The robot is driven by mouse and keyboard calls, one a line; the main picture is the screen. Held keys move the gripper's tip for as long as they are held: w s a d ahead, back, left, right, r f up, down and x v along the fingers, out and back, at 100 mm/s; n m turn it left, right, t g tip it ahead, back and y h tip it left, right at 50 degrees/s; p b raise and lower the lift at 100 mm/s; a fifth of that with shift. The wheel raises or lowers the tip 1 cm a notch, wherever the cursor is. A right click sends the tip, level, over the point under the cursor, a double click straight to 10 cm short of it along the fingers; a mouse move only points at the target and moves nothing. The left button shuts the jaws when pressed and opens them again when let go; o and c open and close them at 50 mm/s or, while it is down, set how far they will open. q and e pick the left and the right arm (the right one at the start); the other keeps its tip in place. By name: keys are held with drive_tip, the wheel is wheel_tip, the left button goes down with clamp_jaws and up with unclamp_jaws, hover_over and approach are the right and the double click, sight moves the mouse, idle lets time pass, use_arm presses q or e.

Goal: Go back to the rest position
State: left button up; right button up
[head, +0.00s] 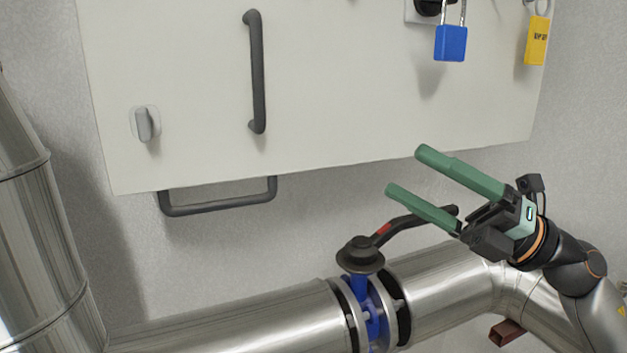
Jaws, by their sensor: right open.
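My right gripper (405,171) comes in from the right with its two green fingers spread and nothing between them. It is in front of the wall, just below the lower edge of the white cabinet panel (330,80). The black valve handle (408,226) with a red mark shows just below and partly behind the lower finger. I cannot tell whether they touch. The handle sits on a blue valve (370,305) in the pipe. My left gripper does not show.
A steel pipe (240,322) runs along the bottom, and another (40,230) rises at the left. The panel bears a dark vertical handle (257,75), a lower handle (215,207) and a knob (144,124). Blue (451,43) and yellow (536,42) padlocks hang at the upper right.

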drive_tip(key=w+d+f+m+t+h+p, duration=0.1)
drive_tip(key=w+d+f+m+t+h, duration=0.15)
drive_tip(key=f+m+t+h, duration=0.8)
drive_tip(key=w+d+f+m+t+h+p, duration=0.1)
drive_tip(key=w+d+f+m+t+h, duration=0.2)
drive_tip(key=f+m, duration=1.4)
drive_tip(key=s+f+m+g+h, duration=0.3)
drive_tip(key=s+f, duration=0.1)
drive_tip(key=f, duration=0.5)
drive_tip(key=s+f+m+g+h, duration=0.25)
drive_tip(key=s+f+m, duration=0.2)
drive_tip(key=f, duration=0.35)
drive_tip(key=s+a+f+m+g+p, duration=0.1)
drive_tip(key=s+f+g, duration=0.4)
drive_tip(key=s+f, duration=0.7)
drive_tip(key=s+m, duration=0.1)
drive_tip(key=s, duration=0.1)
drive_tip(key=shift+s+a+f+h, duration=0.25)
drive_tip(key=shift+s+h, duration=0.1)
drive_tip(key=shift+h, duration=0.05)
